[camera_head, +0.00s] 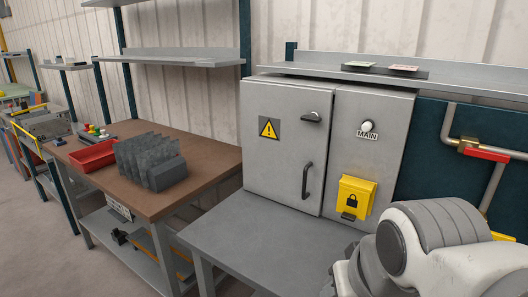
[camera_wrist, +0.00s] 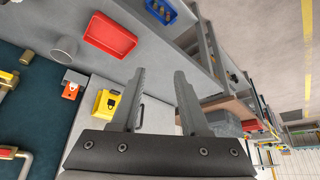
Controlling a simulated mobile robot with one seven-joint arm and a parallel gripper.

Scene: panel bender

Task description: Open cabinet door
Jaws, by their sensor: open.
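The grey cabinet (camera_head: 370,160) stands on a grey table against the wall. Its door (camera_head: 265,165) on the left looks shut and has a yellow warning sign. A dark curved handle (camera_head: 307,180) is at the door's lower right, with a small latch (camera_head: 311,117) above it. In the wrist view, my gripper (camera_wrist: 159,72) is open, with nothing visible between its fingers. The pale cabinet front (camera_wrist: 153,116) shows partly behind the fingers. In the head view my arm is at the lower right, and the fingers are out of sight.
A yellow lock box (camera_head: 356,197) is right of the door, below the MAIN switch (camera_head: 368,126). A grey shelf (camera_head: 450,81) runs above the cabinet. Pipes with a red valve lever (camera_head: 486,154) are at right. The grey table (camera_head: 255,240) before the door is clear.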

